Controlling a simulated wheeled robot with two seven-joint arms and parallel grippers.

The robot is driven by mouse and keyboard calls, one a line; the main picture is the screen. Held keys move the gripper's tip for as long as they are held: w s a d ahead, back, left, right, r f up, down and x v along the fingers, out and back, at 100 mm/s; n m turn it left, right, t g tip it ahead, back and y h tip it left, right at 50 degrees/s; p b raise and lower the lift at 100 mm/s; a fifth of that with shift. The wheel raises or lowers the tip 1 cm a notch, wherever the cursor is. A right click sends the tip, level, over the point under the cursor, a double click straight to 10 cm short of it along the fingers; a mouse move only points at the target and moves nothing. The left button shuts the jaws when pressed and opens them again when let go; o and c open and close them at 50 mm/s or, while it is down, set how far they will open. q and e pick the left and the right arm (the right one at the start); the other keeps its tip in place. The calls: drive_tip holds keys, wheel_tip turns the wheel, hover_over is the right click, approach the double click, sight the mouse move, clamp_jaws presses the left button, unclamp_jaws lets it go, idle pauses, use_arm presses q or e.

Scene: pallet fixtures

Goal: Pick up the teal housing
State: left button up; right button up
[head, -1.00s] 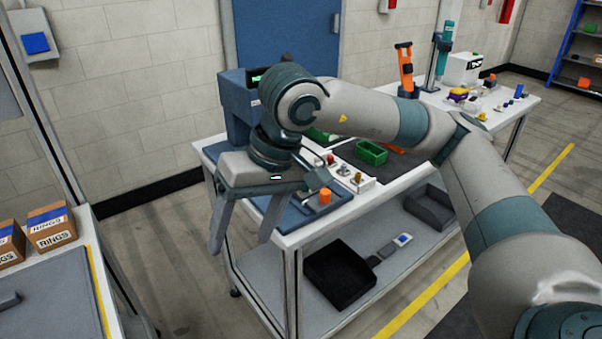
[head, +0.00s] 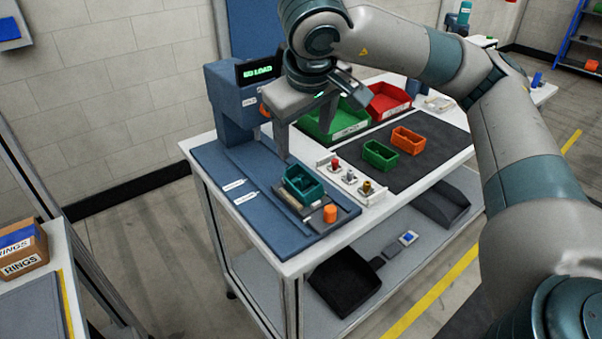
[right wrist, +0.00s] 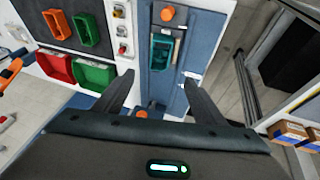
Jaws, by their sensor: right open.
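The teal housing (head: 304,186) is a small open-topped box on the blue fixture (head: 227,187) of the cart, near its front end. It also shows in the right wrist view (right wrist: 162,52), roughly between and beyond my fingertips. My right gripper (head: 325,128) is open and empty, above and behind the housing in the head view, apart from it. Its fingers also show spread in the right wrist view (right wrist: 159,78). My left gripper is in neither view.
An orange cylinder (head: 330,213) stands just in front of the housing. Small buttons (head: 350,176) sit on a white block to its right. Green (head: 379,155) and orange (head: 408,140) housings lie on a dark mat. A blue display post (head: 232,105) rises behind left.

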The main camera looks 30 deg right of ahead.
approach(300, 181)
drive_tip(key=shift+f, duration=0.6)
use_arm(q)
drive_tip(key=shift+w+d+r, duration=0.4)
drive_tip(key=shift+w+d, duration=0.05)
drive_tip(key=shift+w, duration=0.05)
use_arm(e)
drive_tip(key=shift+w+d, duration=0.45)
use_arm(q)
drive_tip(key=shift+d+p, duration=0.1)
drive_tip(key=shift+p, duration=0.2)
use_arm(e)
drive_tip(key=shift+f, duration=0.1)
drive_tip(key=shift+w+f, duration=0.15)
drive_tip(key=shift+f, duration=0.25)
drive_tip(key=p+x, duration=0.2)
drive_tip(key=x, duration=0.2)
drive_tip(key=shift+a+f, duration=0.1)
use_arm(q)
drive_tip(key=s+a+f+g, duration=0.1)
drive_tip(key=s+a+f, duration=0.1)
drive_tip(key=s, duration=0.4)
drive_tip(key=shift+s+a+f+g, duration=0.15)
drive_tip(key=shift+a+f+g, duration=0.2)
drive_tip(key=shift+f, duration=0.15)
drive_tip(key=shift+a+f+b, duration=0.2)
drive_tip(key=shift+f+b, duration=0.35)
use_arm(e)
drive_tip(key=shift+f, duration=0.25)
